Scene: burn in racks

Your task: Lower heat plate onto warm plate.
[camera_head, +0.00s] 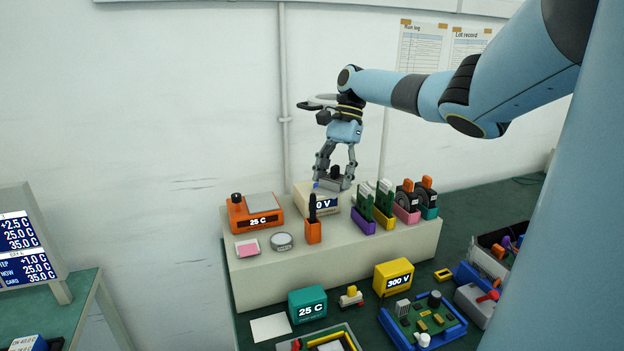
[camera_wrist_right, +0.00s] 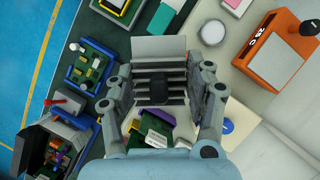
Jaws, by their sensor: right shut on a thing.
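My right gripper (camera_head: 334,180) points down over a cream box (camera_head: 302,197) whose readout is partly hidden. In the right wrist view its fingers (camera_wrist_right: 160,92) are shut on a grey slotted piece with a black block, which I take for the heat plate (camera_wrist_right: 143,70). In the head view the held piece (camera_head: 335,184) shows only as a small dark shape; whether it touches the box I cannot tell. The warm plate (camera_head: 262,202) is an orange unit with a bare grey top and a 25 C readout, left of the gripper. It also shows in the right wrist view (camera_wrist_right: 277,62). My left gripper is out of view.
The pale shelf (camera_head: 270,285) also holds an orange holder (camera_head: 314,232) with a dark upright tool, a round tin (camera_head: 281,241), a pink pad (camera_head: 248,247) and several coloured card holders. A teal 25 C box (camera_head: 307,305) and a yellow 300 V box (camera_head: 393,278) stand in front.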

